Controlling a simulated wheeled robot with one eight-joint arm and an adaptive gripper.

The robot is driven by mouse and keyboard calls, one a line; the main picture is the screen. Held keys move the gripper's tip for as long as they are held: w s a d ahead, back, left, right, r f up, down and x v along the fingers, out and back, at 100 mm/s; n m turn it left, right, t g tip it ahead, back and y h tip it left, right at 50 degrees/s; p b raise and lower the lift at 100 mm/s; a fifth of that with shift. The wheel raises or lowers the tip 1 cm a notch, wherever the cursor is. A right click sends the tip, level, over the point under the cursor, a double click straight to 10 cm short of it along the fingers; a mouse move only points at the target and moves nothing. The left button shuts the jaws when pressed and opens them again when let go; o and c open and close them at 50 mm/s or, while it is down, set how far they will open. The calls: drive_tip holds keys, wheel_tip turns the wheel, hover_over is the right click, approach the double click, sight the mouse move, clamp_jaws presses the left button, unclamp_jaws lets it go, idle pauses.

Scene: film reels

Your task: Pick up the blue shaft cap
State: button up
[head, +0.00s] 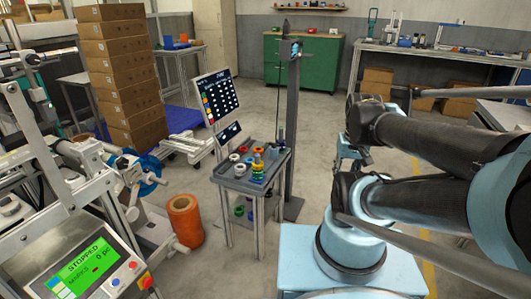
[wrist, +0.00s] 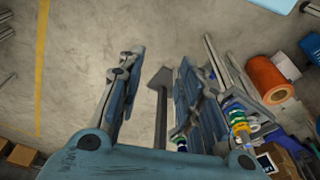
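A blue part (head: 150,166) sits on the shaft end of the machine at the left in the head view. Whether it is the shaft cap I cannot tell for sure. A small stack of coloured rings (head: 258,166), yellow, green and blue, stands on a grey cart (head: 227,182). The stack shows beside the right finger in the wrist view (wrist: 237,118). My gripper (head: 350,157) is right of the cart, apart from both the stack and the machine. In the wrist view its fingers (wrist: 158,92) are spread, with only floor and a grey post seen between them.
An orange roll (head: 186,221) stands on the floor between machine and cart. A grey post (head: 292,130) rises behind the cart, and a screen (head: 217,95) stands at its left. Stacked cartons (head: 121,75) and a green cabinet (head: 302,61) are farther back. Floor between cart and cabinet is mostly clear.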

drive_tip(key=shift+w+a, duration=0.2)
drive_tip(key=shift+a, duration=0.1)
drive_tip(key=shift+o, duration=1.4)
drive_tip(key=o, duration=0.4)
drive_tip(key=shift+s+a+r, duration=0.1)
drive_tip(key=shift+a+r, duration=0.1)
drive_tip(key=shift+r, duration=0.45)
drive_tip(key=shift+o, duration=0.2)
drive_tip(key=w+a+r+m, duration=0.2)
drive_tip(key=w+r+m, duration=0.15)
drive_tip(key=w, duration=0.25)
drive_tip(key=m+y, duration=0.4)
drive_tip(key=m, duration=1.5)
hover_over(271, 150)
drive_tip(key=d, duration=0.6)
wheel_tip(271, 150, down, 6)
drive_tip(key=shift+n+g, duration=0.25)
drive_tip(key=shift+g, duration=0.15)
drive_tip(key=shift+w+a+x, duration=0.1)
drive_tip(key=shift+x, duration=4.05)
drive_tip(key=shift+w+a+x, duration=0.1)
drive_tip(key=shift+x, duration=4.05)
